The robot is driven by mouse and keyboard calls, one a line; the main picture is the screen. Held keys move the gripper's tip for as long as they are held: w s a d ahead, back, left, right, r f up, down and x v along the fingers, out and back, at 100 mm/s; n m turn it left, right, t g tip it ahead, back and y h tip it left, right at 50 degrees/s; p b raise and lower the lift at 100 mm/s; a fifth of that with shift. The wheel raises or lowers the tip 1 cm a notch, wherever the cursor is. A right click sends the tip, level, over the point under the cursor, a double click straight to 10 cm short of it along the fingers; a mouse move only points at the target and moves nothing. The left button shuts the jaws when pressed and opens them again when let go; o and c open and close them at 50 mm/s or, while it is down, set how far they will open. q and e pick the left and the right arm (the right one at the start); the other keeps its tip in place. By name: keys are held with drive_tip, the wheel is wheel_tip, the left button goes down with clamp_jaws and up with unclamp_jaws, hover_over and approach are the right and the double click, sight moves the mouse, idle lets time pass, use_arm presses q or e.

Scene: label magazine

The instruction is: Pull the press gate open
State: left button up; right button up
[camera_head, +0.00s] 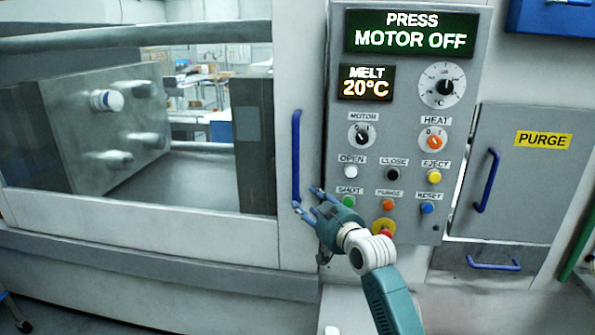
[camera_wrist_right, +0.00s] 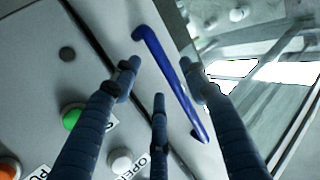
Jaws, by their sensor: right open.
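The press gate (camera_head: 286,60) is a pale framed panel with a large window, at the left and middle of the head view. Its vertical blue bar handle (camera_head: 296,150) is on the right edge of the gate. My right gripper (camera_head: 306,200) is at the lower end of the handle, with its fingers open. In the right wrist view the blue handle (camera_wrist_right: 172,80) runs diagonally across the gap between the spread fingers of the right gripper (camera_wrist_right: 158,80). I cannot tell whether any finger touches it. My left gripper is not in view.
The control panel (camera_head: 462,60) with knobs and coloured buttons is right of the gate, reading "MOTOR OFF". My right arm passes in front of its lower part. The purge door (camera_head: 525,185) with a blue handle is farther right. Mould hardware (camera_head: 100,130) shows behind the window.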

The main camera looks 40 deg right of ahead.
drive_tip(key=t, duration=0.1)
approach(298, 165)
drive_tip(key=w, duration=0.3)
drive_tip(key=w+d+p, duration=0.1)
drive_tip(key=w, duration=0.3)
drive_tip(key=w+d+f+p, duration=0.1)
drive_tip(key=w, duration=0.3)
drive_tip(key=shift+d, duration=0.1)
drive_tip(key=shift+s, duration=0.1)
clamp_jaws()
